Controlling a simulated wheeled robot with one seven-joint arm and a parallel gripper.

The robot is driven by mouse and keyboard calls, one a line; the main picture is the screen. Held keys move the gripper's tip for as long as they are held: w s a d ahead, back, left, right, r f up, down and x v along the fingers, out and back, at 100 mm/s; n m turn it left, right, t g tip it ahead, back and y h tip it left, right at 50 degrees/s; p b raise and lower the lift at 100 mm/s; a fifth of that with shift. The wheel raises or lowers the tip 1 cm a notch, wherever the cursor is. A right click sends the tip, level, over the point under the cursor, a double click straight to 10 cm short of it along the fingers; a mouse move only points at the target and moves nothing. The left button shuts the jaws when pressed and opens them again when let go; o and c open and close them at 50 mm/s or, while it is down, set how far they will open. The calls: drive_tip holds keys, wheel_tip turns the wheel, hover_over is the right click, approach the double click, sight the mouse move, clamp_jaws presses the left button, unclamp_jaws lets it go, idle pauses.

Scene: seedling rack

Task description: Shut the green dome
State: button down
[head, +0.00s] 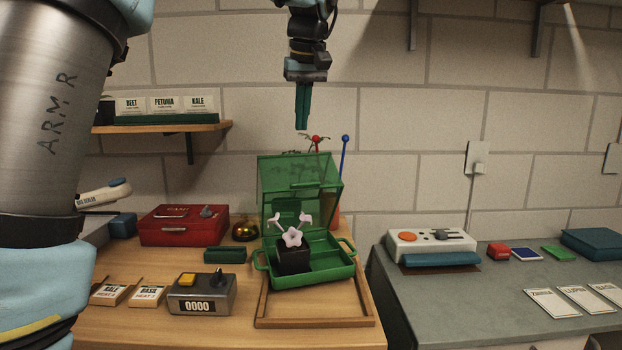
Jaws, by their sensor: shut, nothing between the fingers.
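The green dome (285,182) is a see-through green lid. It stands raised, tilted up at the back of a green tray (325,276) with side handles. Inside the tray a dark pot (293,262) holds a plant with pale pink flowers (291,237). My gripper (302,128) points straight down above the raised dome, apart from it, with its green fingers together and nothing between them.
A wooden frame (315,323) surrounds the green tray. Red and blue-tipped sticks (345,165) rise behind the dome. A gap separates the grey bench (480,300) at right.

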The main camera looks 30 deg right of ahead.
drive_tip(key=p, duration=0.2)
hover_over(304, 184)
drive_tip(key=w+d, duration=0.1)
drive_tip(key=w, duration=0.3)
wheel_tip(304, 184, down, 9)
drive_tip(key=shift+w+r, duration=0.1)
drive_tip(key=shift+r, duration=0.1)
drive_tip(key=shift+s+a+f+p, duration=0.2)
drive_tip(key=shift+s+f+p, duration=0.15)
drive_tip(key=shift+s+f, duration=0.75)
drive_tip(key=shift+s+a+f, duration=0.1)
drive_tip(key=shift+s+f, duration=0.15)
drive_tip(key=shift+s, duration=0.25)
drive_tip(key=shift+f, duration=0.1)
